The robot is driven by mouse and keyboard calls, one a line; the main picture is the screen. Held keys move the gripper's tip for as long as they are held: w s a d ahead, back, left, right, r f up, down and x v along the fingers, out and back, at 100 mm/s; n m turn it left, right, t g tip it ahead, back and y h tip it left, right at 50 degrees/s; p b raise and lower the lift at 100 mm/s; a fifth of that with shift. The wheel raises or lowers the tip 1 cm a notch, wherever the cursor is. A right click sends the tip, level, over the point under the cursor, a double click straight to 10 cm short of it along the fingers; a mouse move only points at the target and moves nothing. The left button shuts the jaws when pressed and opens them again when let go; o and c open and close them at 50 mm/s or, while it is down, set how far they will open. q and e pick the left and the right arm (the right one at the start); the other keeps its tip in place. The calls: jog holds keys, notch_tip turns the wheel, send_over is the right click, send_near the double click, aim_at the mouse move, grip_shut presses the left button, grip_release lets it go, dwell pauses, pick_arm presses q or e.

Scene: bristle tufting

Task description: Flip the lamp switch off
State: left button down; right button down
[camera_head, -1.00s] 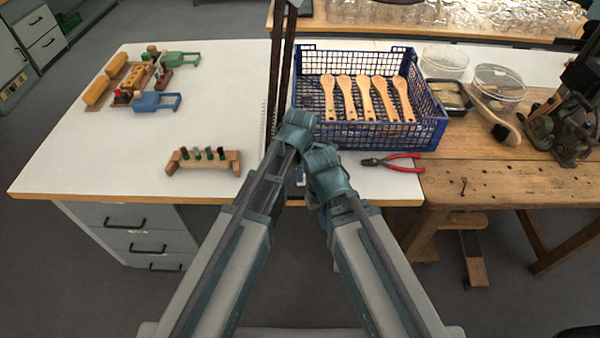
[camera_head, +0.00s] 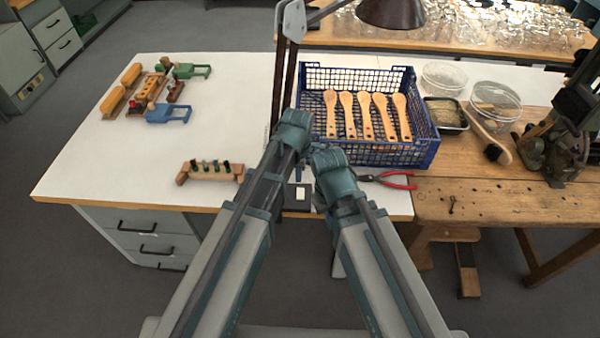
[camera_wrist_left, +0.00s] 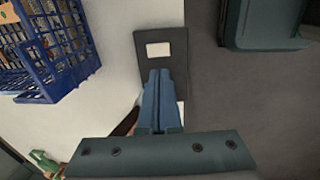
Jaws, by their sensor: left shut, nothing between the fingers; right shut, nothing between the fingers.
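The lamp switch is a white rocker (camera_head: 300,194) on a dark plate (camera_head: 291,188) at the table's front edge. In the left wrist view the white rocker (camera_wrist_left: 158,50) lies flat on its dark plate (camera_wrist_left: 174,72). My left gripper (camera_head: 299,173) points down, shut and empty. In the left wrist view its blue fingertips (camera_wrist_left: 159,73) overlap the plate just below the rocker; contact cannot be told. My right gripper (camera_head: 328,180) is close beside, to the right, its fingers mostly hidden by its wrist. The lamp shade (camera_head: 392,13) hangs at the top; its bulb is hidden.
A blue crate (camera_head: 426,150) with several wooden brush handles stands behind my grippers. Red-handled pliers (camera_head: 398,182) lie to the right. A wooden peg rack (camera_head: 210,172) is at left. The white table (camera_head: 110,180) is clear in the left middle.

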aim_at(300, 190)
pick_arm(q)
jog(key=r+p, duration=0.2)
jog(key=r, duration=0.1)
jog(key=r+p, duration=0.2)
jog(key=shift+s, duration=0.3)
jog(key=shift+w+d, duration=0.1)
jog(key=shift+w, duration=0.65)
jog(key=f+b, duration=0.4)
jog(key=w+f+b, duration=0.1)
jog(key=f+b, duration=0.9)
jog(key=shift+w, duration=0.35)
jog(key=shift+r, duration=0.1)
